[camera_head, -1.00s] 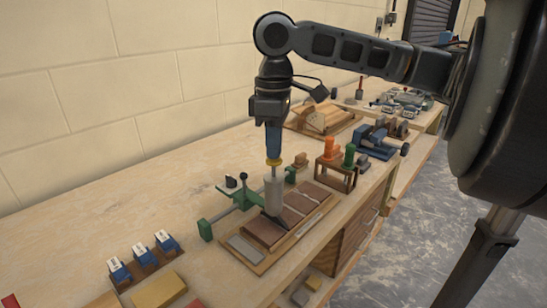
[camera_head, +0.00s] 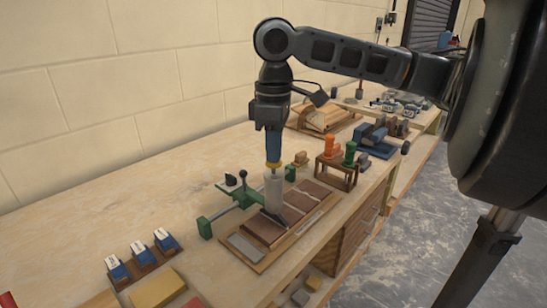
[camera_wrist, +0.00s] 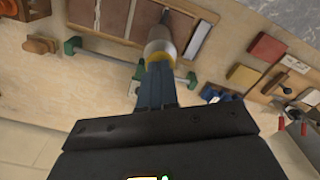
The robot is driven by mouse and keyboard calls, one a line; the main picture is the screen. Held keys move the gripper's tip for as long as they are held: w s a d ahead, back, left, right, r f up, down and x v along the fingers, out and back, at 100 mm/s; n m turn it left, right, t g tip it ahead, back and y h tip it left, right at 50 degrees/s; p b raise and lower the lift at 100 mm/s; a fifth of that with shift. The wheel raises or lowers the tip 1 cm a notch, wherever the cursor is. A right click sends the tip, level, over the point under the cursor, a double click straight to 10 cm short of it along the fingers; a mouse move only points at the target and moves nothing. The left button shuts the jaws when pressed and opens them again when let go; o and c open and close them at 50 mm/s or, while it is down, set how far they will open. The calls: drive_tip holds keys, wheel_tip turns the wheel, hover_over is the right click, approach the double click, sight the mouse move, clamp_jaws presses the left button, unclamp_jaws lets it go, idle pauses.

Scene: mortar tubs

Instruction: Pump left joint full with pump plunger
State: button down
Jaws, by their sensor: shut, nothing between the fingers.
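The mortar pump is a pale grey cylinder (camera_head: 273,186) with a yellow collar (camera_head: 273,164) on top. It stands over the brown tiles (camera_head: 262,228) on a wooden board, its dark nozzle (camera_head: 284,218) down at a joint line. My gripper (camera_head: 273,154) is shut and points down at the pump's top. In the wrist view the blue fingers (camera_wrist: 157,85) meet the yellow collar (camera_wrist: 158,55); the plunger itself is hidden there. The joint under the nozzle is mostly hidden, and its fill cannot be told.
A rack with orange and green handled tools (camera_head: 339,172) is to the right. Several blue tubs (camera_head: 140,251) and a yellow block (camera_head: 158,289) lie at front left. The bench is bare towards the wall.

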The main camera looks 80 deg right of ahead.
drive_tip(key=shift+r, duration=0.15)
drive_tip(key=shift+r+p, duration=0.7)
drive_tip(key=shift+p, duration=0.15)
wheel_tip(320, 180, up, 7)
drive_tip(key=p, duration=0.6)
idle(0.3)
idle(0.4)
